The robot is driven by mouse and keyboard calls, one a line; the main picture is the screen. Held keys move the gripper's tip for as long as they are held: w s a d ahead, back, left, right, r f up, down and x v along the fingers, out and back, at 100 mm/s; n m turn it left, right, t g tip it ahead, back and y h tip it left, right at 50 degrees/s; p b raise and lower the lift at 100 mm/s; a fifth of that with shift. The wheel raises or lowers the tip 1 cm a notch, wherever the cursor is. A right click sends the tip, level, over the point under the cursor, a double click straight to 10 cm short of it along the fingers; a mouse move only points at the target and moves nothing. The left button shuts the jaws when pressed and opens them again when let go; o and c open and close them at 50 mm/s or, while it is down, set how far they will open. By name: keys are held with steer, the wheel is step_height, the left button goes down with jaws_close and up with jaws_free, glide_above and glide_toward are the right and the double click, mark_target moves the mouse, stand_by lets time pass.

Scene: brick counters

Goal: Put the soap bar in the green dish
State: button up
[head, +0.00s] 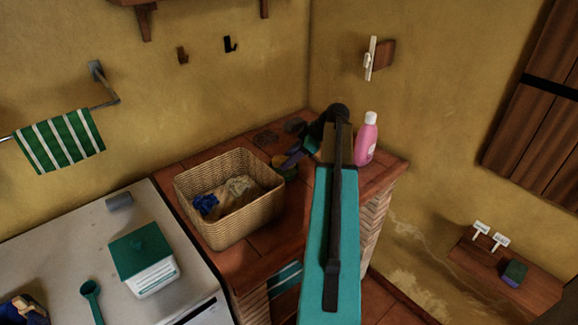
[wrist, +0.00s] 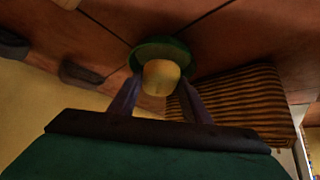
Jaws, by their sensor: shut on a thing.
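A pale yellow soap bar (wrist: 161,78) is held between the two purple fingers of my gripper (wrist: 160,92) in the wrist view. The round green dish (wrist: 160,46) shows directly behind the soap, its rim around the soap's far side. I cannot tell whether the soap touches the dish. In the head view my gripper (head: 290,159) is low over the brick counter, right of the basket, with the green dish (head: 287,175) just under it. The soap is mostly hidden there by the gripper.
A wicker basket (head: 228,228) with blue and beige cloths stands close left of the dish. A pink bottle (head: 366,140) stands to the right near the counter's edge. Dark flat objects (head: 265,138) lie at the back. A white and green box (head: 146,265) stands on the pale surface at left.

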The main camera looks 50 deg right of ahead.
steer(key=shift+f+p, duration=0.6)
steer(key=shift+f, duration=1.05)
steer(key=o, duration=0.9)
steer(key=b+v, duration=0.3)
steer(key=v, duration=0.9)
steer(key=shift+s, duration=0.15)
